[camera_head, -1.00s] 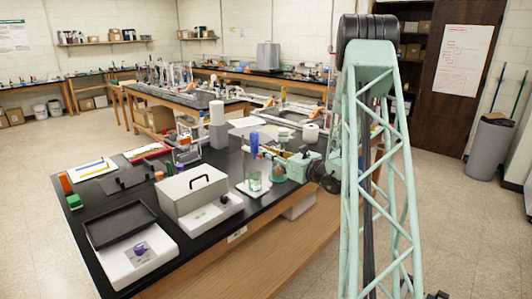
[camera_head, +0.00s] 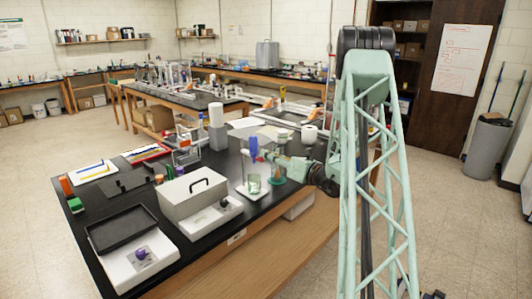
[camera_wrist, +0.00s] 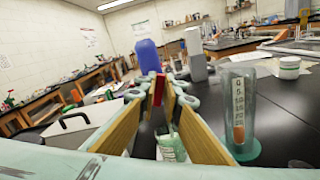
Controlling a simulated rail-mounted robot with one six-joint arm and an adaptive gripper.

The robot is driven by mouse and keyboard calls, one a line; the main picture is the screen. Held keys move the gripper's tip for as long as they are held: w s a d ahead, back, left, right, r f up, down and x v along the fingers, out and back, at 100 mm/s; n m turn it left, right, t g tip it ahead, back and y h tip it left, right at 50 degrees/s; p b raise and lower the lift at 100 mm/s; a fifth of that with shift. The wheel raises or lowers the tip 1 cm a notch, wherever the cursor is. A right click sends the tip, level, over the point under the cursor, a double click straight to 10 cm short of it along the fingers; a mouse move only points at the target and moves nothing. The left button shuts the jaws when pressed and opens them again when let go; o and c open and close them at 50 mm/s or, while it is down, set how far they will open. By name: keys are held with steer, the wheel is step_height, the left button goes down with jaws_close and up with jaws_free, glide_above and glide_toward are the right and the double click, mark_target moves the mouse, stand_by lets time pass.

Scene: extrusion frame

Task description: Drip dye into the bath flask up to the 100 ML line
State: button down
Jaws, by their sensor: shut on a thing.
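My gripper (camera_wrist: 160,84) has long wood-coloured fingers, shut at their tips on a blue-topped dropper (camera_wrist: 148,56). A red part (camera_wrist: 168,97) shows between the fingertips. In the head view the dropper's blue top (camera_head: 253,143) stands upright above the beaker-like bath flask (camera_head: 254,185), which sits on a white plate (camera_head: 243,190). In the wrist view the flask (camera_wrist: 171,148) is below the fingers and partly hidden by them. Its fill level and the 100 ML line are too small to read. The dropper's lower tip is not clear.
A graduated clear cylinder (camera_wrist: 238,112) with orange inside stands on a green base, close right of my gripper. A white tub (camera_wrist: 289,68) and a grey-white cylinder (camera_wrist: 196,56) stand behind. A grey case (camera_head: 190,192) stands left of the flask on the black bench.

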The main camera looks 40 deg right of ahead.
steer(key=shift+w+d+f+m+p, duration=0.1)
steer(key=shift+d+f+m+p, duration=0.3)
steer(key=shift+m+p, duration=1.15)
steer(key=shift+s+d+f+m+p, duration=0.1)
steer(key=shift+d+f+m+p, duration=0.55)
steer(key=shift+m, duration=1.55)
steer(key=shift+w+d+f+m+p, duration=0.1)
steer(key=shift+f+m+p, duration=0.15)
steer(key=shift+m+p, duration=1.45)
steer(key=shift+m, duration=0.25)
steer(key=c, duration=2.7)
jaws_free()
steer(key=shift+c, duration=0.2)
steer(key=s+d, duration=0.1)
steer(key=s, duration=1.1)
